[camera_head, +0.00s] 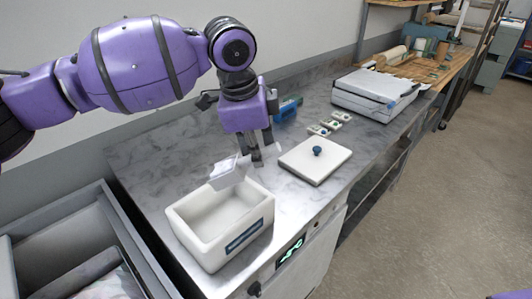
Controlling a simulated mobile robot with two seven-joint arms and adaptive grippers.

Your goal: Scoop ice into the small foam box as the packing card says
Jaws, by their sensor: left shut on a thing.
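A white, thick-walled open box (181,238) with a dark label on its front stands on the marbled metal bench; I cannot tell whether its white inside holds ice. A flat white lid (333,158) with a blue knob lies to its right. My left gripper (257,160) points down behind the box's right rear corner, shut on what looks like a pale scoop (228,172). The scoop is tilted over the box's back edge; its handle is mostly hidden by the fingers. I cannot make out a packing card for certain. My right gripper is out of view.
Several small white packs (325,126) and a blue object (288,108) lie behind the lid. A larger pale case (377,91) stands farther back. An open grey bin (118,232) is at the lower left. The bench is clear left of the gripper.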

